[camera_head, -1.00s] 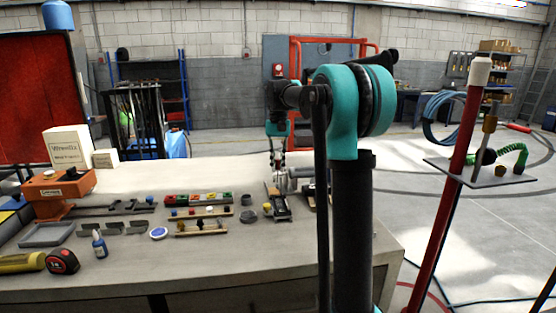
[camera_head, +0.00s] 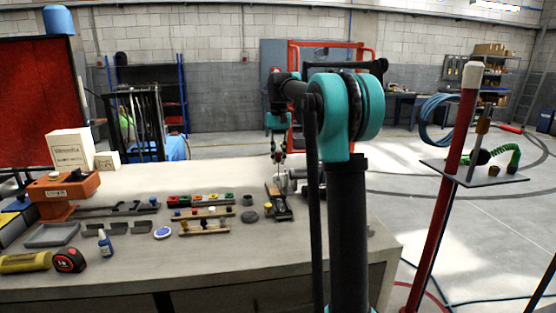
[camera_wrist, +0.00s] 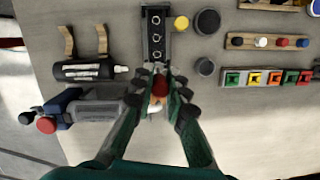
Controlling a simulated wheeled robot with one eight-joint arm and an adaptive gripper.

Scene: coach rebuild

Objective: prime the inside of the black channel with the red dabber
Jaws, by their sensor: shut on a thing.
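The black channel (camera_wrist: 156,38) lies on the bench in the wrist view, running away from my gripper, with several small light round fittings inside it. It also shows in the head view (camera_head: 282,211). My gripper (camera_wrist: 161,76) is shut on the red dabber (camera_wrist: 160,87), whose red part shows between the fingers. The dabber's lower end is hidden, so I cannot tell whether it touches the channel. In the head view my gripper (camera_head: 279,157) is above the far end of the channel.
A yellow knob (camera_wrist: 181,23) and dark round pots (camera_wrist: 207,20) stand right of the channel. A black cylinder (camera_wrist: 85,70) and a grey and blue tool (camera_wrist: 85,110) lie left of it. Racks of coloured pieces (camera_wrist: 262,78) are farther right. Bare bench lies nearer.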

